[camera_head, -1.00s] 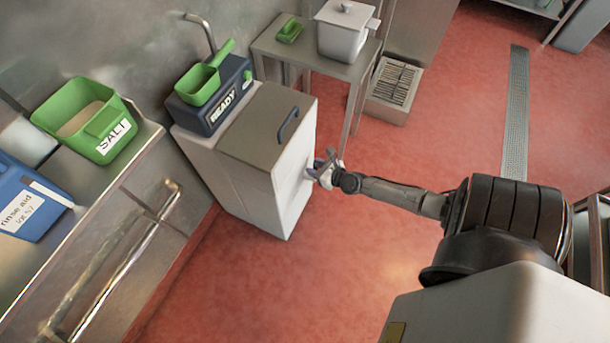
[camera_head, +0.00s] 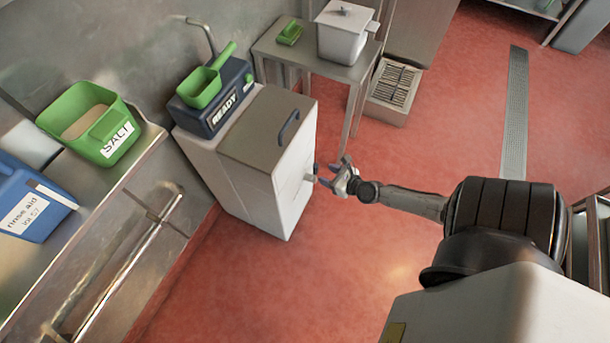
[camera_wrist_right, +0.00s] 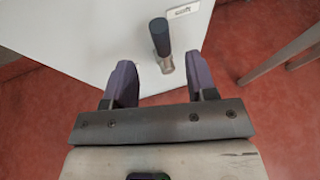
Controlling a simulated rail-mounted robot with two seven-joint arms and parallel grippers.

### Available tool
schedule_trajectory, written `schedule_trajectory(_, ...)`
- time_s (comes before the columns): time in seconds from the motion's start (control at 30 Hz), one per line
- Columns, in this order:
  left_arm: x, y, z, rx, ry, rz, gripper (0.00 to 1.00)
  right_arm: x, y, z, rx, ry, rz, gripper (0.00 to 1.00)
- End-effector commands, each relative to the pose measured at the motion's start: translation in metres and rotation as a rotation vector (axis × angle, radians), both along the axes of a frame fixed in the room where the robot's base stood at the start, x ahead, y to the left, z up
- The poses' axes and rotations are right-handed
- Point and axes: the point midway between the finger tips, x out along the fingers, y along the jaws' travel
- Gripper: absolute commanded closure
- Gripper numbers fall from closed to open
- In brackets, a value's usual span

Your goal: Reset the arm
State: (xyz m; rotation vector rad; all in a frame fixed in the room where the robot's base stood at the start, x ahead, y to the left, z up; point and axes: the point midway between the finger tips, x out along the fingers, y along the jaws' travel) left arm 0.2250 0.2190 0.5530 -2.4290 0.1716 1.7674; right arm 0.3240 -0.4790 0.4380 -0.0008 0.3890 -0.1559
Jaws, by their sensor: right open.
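My right gripper (camera_head: 330,172) is open and empty, a little to the right of the front of a white cabinet unit (camera_head: 295,185). In the right wrist view its two fingers (camera_wrist_right: 160,82) are spread apart. A dark-tipped knob or handle (camera_wrist_right: 161,38) on the white front shows beyond and between them, and the fingers look clear of it. My left gripper is not in view.
A dark blue box marked READY (camera_head: 215,125) with a green scoop (camera_head: 200,88) sits on the unit. A green SALT tub (camera_head: 85,120) and a blue rinse aid container (camera_head: 30,205) are at left. A small table (camera_head: 325,65) holds a white pot (camera_head: 343,35).

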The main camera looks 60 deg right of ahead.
Motion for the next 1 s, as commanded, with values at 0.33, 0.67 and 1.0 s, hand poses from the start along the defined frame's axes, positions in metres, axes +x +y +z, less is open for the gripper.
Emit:
schedule_trajectory(0.33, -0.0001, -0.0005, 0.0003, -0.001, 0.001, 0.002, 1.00, -0.0082, 0.0014, 0.0036, -0.001, -0.001, -0.001, 0.48)
schedule_trajectory(0.67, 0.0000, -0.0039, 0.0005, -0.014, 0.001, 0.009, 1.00, -0.0079, 0.0014, 0.0035, 0.000, -0.001, 0.000, 0.48)
schedule_trajectory(1.0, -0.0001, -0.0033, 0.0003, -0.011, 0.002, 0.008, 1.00, -0.0080, 0.0019, 0.0031, -0.111, 0.021, 0.049, 0.48)
